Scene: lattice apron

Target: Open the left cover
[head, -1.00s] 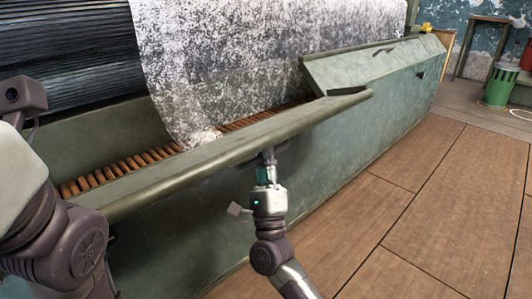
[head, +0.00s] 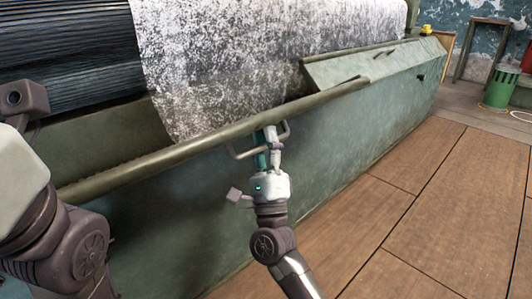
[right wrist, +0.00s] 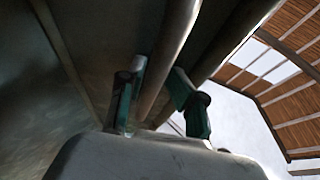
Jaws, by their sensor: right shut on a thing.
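The left cover (head: 160,160) is a long green metal panel along the near side of the machine. Its rounded edge runs from lower left to upper right in the head view. A bar handle (head: 236,154) sticks out below that edge. My right gripper (head: 268,146) is shut on this handle from below. In the right wrist view, the gripper (right wrist: 163,108) has its teal-padded fingers on either side of the handle bar (right wrist: 168,50). My left arm shows at the left, but its gripper is out of view.
The right cover (head: 345,66) sits tilted farther along the green machine body (head: 400,90). A speckled white sheet (head: 220,60) hangs behind the left cover. The wooden floor (head: 420,200) at the right is clear. A green bin (head: 500,86) stands at the far right.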

